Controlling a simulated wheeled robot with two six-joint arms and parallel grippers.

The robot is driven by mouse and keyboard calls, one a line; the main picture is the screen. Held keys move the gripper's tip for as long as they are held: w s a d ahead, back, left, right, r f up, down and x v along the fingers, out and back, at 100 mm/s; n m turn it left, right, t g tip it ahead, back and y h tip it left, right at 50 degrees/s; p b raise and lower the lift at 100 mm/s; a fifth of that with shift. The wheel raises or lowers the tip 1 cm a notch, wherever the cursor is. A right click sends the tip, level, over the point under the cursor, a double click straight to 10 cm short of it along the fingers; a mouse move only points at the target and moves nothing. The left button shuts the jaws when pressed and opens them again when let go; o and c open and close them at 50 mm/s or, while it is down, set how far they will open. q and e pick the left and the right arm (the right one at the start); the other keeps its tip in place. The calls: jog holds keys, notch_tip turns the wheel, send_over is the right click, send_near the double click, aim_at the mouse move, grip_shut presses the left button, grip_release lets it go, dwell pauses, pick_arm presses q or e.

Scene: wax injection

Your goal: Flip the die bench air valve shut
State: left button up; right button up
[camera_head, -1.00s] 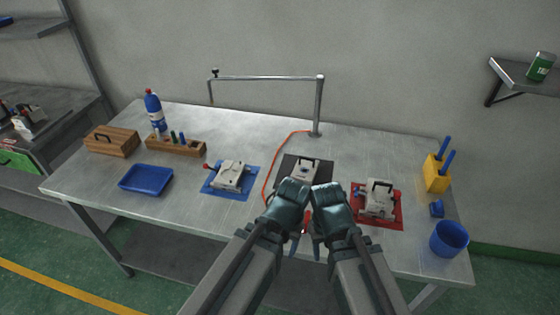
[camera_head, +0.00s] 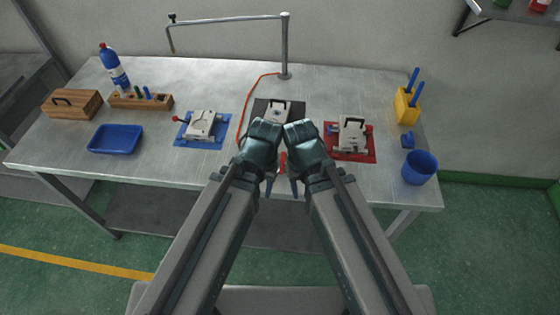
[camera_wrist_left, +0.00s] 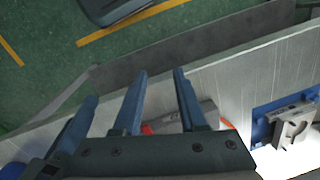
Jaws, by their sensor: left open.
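A small red part (camera_head: 282,161), likely the air valve's lever, shows between my two grippers at the bench's front edge. In the left wrist view, a red bit (camera_wrist_left: 147,129) shows behind the fingers, partly hidden. My left gripper (camera_wrist_left: 160,72) is open, with nothing seen between its fingers, close to that red part. My right gripper (camera_head: 295,185) is beside it, fingers pointing down; its jaw opening is hidden. I cannot tell the valve's position or whether either gripper touches it.
An orange hose (camera_head: 239,125) runs from the metal post (camera_head: 285,50) toward the bench front. Dies sit on a blue mat (camera_head: 183,138), a dark mat and a red mat (camera_head: 368,155). A blue tray (camera_head: 115,139) and blue cup (camera_head: 419,168) stand at the sides.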

pick_arm(q)
jog(key=shift+w+a+r+m, duration=0.1)
jog(key=shift+w+r+m, duration=0.2)
jog(key=shift+c, duration=1.1)
jog(key=w+r+m+p, duration=0.1)
jog(key=w+r+m+h+p, duration=0.1)
jog(key=m, duration=0.1)
jog(key=w+a+r+m+h+p, duration=0.1)
jog(key=m, duration=0.1)
jog(key=shift+w+a+r+g+p, duration=0.1)
jog(key=shift+w+r+g+p, duration=0.05)
jog(key=shift+w+g+p, duration=0.2)
grip_shut()
jog(key=w+a+r+m+h+p, duration=0.3)
jog(key=w+r+m+p, duration=0.1)
jog(key=m, duration=0.5)
jog(key=shift+w+a+r+m+h, duration=0.3)
jog(key=shift+w+r, duration=0.45)
jog(key=shift+r, duration=0.05)
